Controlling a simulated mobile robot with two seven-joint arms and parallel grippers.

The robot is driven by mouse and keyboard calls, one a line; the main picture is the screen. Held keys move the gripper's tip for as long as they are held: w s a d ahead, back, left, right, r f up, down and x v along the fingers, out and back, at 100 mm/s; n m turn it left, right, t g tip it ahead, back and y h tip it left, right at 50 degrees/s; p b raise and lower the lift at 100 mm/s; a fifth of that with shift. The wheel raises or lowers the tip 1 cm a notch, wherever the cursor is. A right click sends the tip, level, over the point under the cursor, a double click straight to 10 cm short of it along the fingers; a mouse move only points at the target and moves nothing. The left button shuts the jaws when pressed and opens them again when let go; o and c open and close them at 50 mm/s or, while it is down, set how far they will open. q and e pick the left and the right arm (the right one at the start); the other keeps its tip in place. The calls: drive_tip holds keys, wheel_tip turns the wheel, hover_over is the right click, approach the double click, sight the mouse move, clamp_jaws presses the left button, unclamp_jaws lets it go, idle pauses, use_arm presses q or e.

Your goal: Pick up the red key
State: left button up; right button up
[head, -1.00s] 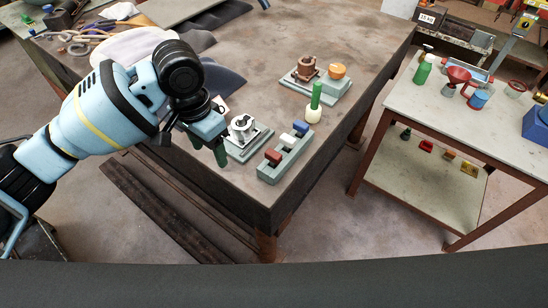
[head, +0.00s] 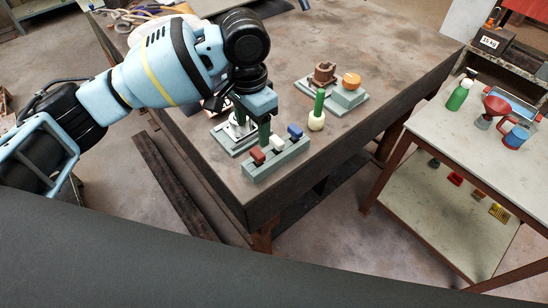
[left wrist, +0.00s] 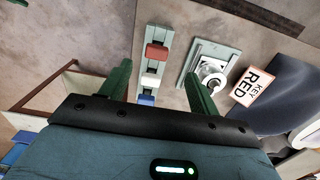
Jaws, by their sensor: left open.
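The red key (head: 258,156) stands at the near left end of a grey-green rack (head: 285,166) on the big table, beside a white key (head: 277,145) and a blue key (head: 295,131). In the left wrist view the red key (left wrist: 157,52) lies across the rack at its upper end, with the white key (left wrist: 150,80) and blue key (left wrist: 146,100) below it. My left gripper (head: 262,137) points down just behind the red key in the head view. In the left wrist view the open left gripper (left wrist: 158,70) has green fingers on either side of the rack, holding nothing. My right gripper is out of view.
A metal fixture (head: 237,133) on a plate stands close left of the rack. A green-handled tool (head: 318,110) stands behind the rack. A side table (head: 440,135) stands to the right.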

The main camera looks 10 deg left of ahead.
sight(257, 152)
use_arm(q)
drive_tip(key=shift+d, duration=0.15)
drive_tip(key=shift+f, duration=1.1)
drive_tip(key=shift+d+f+b, duration=0.15)
drive_tip(key=shift+f+b, duration=0.15)
drive_tip(key=shift+f, duration=2.55)
drive_tip(key=c, duration=1.1)
drive_tip(key=shift+r, duration=0.15)
